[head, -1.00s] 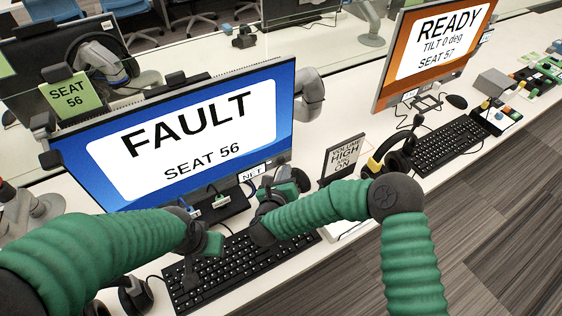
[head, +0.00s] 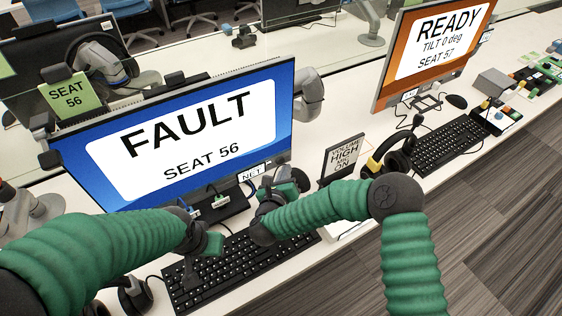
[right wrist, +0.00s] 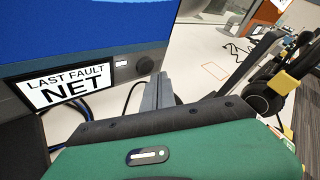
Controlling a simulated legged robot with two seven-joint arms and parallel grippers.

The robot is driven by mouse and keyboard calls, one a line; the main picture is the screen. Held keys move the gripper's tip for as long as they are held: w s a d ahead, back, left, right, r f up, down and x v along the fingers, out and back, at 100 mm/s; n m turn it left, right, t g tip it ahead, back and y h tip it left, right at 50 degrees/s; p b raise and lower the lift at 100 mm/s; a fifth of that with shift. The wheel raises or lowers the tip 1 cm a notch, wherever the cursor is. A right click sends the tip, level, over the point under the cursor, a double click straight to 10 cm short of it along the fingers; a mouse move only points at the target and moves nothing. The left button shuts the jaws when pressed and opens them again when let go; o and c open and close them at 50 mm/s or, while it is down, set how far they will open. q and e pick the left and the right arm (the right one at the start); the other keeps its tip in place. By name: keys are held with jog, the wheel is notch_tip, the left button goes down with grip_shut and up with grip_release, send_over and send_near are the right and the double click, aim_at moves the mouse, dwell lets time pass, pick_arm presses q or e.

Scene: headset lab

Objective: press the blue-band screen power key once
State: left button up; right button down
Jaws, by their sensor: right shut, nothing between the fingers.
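The blue-band screen (head: 274,103) stands on the bench at left and reads FAULT, SEAT 56. Its lower right corner fills the upper left of the right wrist view. A round dark key (right wrist: 145,65) sits on the bezel there, right of a small white label. My right gripper (right wrist: 160,90) is shut and empty. Its grey fingers point at the bezel just below and right of the key; whether they touch it cannot be told.
A keyboard (head: 250,262) lies before the screen. A volume sign (head: 343,158) and a headset (head: 392,158) stand to the right. An orange screen (head: 387,82) reading READY, SEAT 57 stands farther right. A NET label (right wrist: 68,86) hangs at the screen's lower edge.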

pick_arm(q)
jog(key=shift+f, duration=0.1)
pick_arm(e)
jog(key=shift+w+a, duration=0.1)
jog(key=shift+w, duration=0.05)
jog(key=shift+w+a, duration=0.15)
jog(key=shift+w, duration=0.05)
pick_arm(q)
jog(key=shift+f+b, duration=0.25)
jog(key=shift+b, duration=0.05)
pick_arm(e)
jog(key=shift+w+a+r, duration=0.1)
jog(key=shift+w+a, duration=0.1)
jog(key=shift+w, duration=0.15)
dwell(0.7)
jog(key=shift+s+d, duration=0.1)
jog(key=shift+s, duration=0.05)
pick_arm(q)
jog(key=shift+r, duration=0.2)
pick_arm(e)
jog(key=shift+s+d, duration=0.35)
jog(key=shift+s, duration=0.2)
jog(key=shift+s, duration=0.1)
